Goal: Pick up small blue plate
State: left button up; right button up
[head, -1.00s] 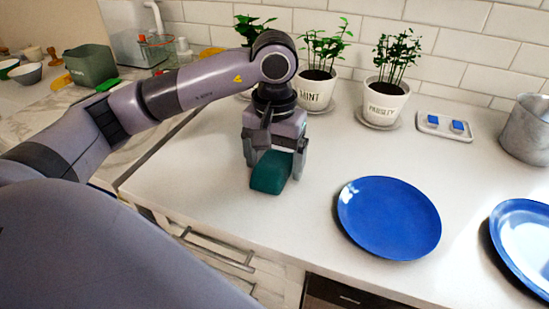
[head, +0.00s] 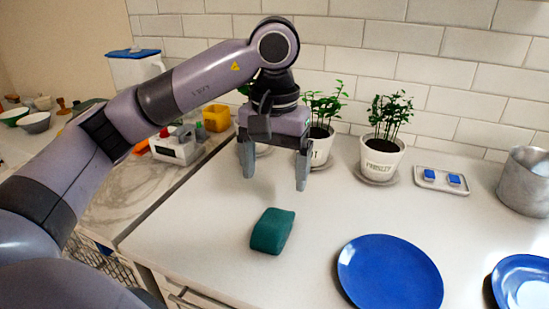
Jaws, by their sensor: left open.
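A round blue plate (head: 390,274) lies flat on the white counter at the lower right of the head view. A second blue plate (head: 524,284) lies further right, cut off by the picture edge; it looks like an oval or rimmed dish. My left gripper (head: 273,178) is open and empty, pointing down above the counter, up and left of the round plate. A dark green block (head: 272,231) rests on the counter below and in front of the gripper, apart from it. My right gripper is not in view.
Potted herbs, among them the parsley pot (head: 381,160), stand along the tiled wall. A small tray (head: 440,187) with two blue items and a metal pot (head: 525,182) stand at the back right. The counter (head: 330,215) between the green block and the plates is clear.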

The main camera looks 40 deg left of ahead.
aim_at(375, 270)
jog(key=k, duration=1)
